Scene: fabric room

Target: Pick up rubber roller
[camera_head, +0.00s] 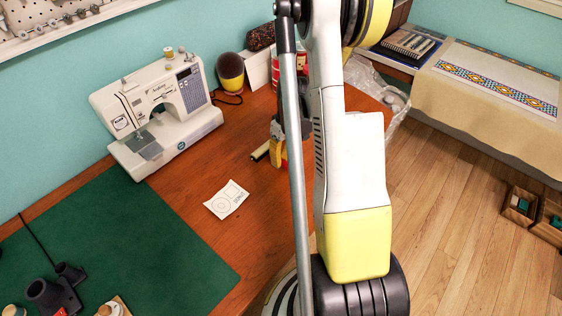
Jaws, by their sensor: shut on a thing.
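My arm stands in the middle of the view and hides much of what is behind it. My gripper (275,150) shows only in part, just left of the arm, low over the brown wooden table. It is shut on a small dark and cream thing that looks like the rubber roller (261,151). The roller sticks out to the left of the gripper, at or close above the tabletop; I cannot tell whether it touches. The rest of the roller and the far finger are hidden.
A white sewing machine (160,110) stands at the left, beside a green mat (130,240). A printed paper card (227,199) lies on the wooden table (195,180). A yellow and black rounded object (231,73) and a red can (275,75) stand behind the gripper.

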